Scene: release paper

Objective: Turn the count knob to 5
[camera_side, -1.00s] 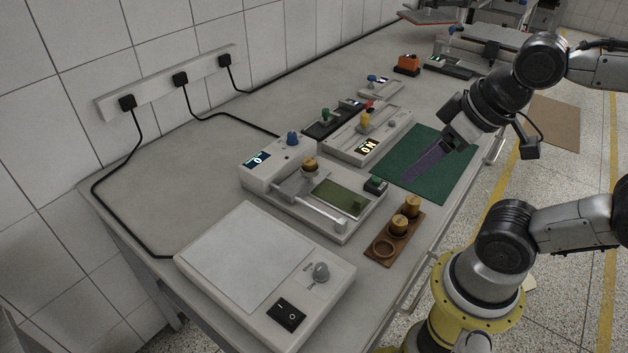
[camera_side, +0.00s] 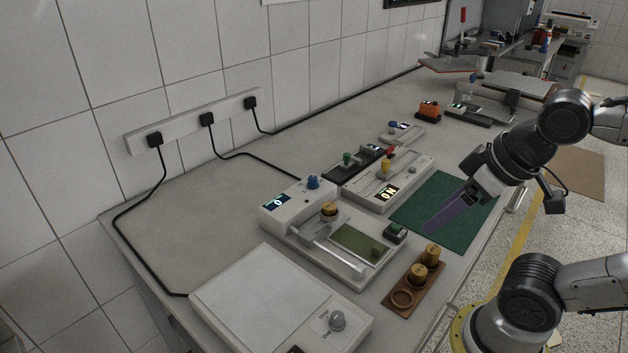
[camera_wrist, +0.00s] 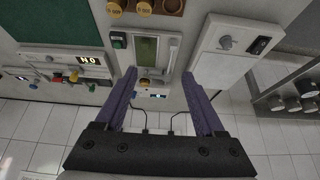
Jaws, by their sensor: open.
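A blue knob (camera_side: 313,181) stands on top of a white device (camera_side: 290,205), beside a small lit display (camera_side: 276,201) that seems to read 0. I take this for the count knob; its label is too small to read. The display also shows in the wrist view (camera_wrist: 158,96). My gripper (camera_side: 432,228) has long purple fingers and hangs above the green mat, to the right of the device and apart from the knob. In the wrist view my gripper (camera_wrist: 158,75) is open with nothing between its fingers.
A brass-coloured knob (camera_side: 329,209) and a clear bar (camera_side: 340,262) are on the device. A wooden holder (camera_side: 402,299) with brass pieces stands in front. A slider unit showing "NO" (camera_side: 387,194) is behind, and a white flat-topped unit (camera_side: 260,290) is at the near left.

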